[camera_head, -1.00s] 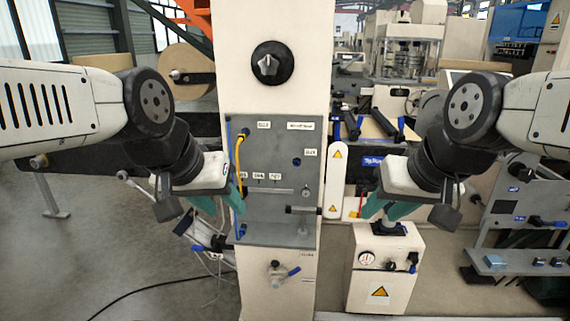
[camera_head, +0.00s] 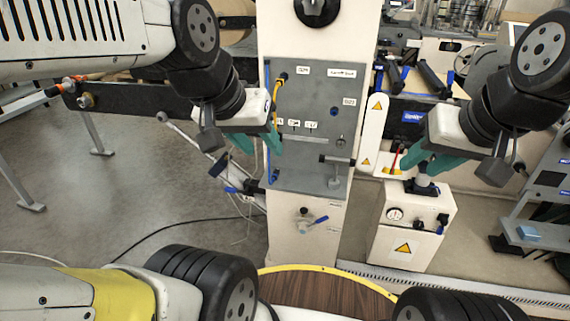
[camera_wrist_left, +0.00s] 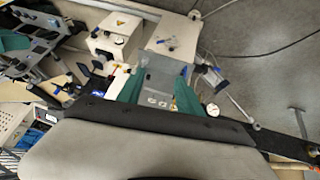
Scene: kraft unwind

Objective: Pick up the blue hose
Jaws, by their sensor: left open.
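The blue hose (camera_head: 267,84) is a thin line running down the left edge of the grey panel (camera_head: 315,105), on the front of a cream machine column. A yellow hose (camera_head: 276,104) curves down close beside it. My left gripper (camera_head: 265,150) has teal fingers and is open in front of the panel's lower left edge, covering part of the blue hose. In the left wrist view, its fingers (camera_wrist_left: 160,92) stand apart with the panel seen between them; I cannot make out the hose there. My right gripper (camera_head: 415,172) is open and empty, right of the panel.
A cream box (camera_head: 410,225) with a gauge and warning sign stands on the floor below my right gripper. A thin black cable (camera_head: 165,230) lies on the floor. Open floor (camera_head: 150,180) is at the left.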

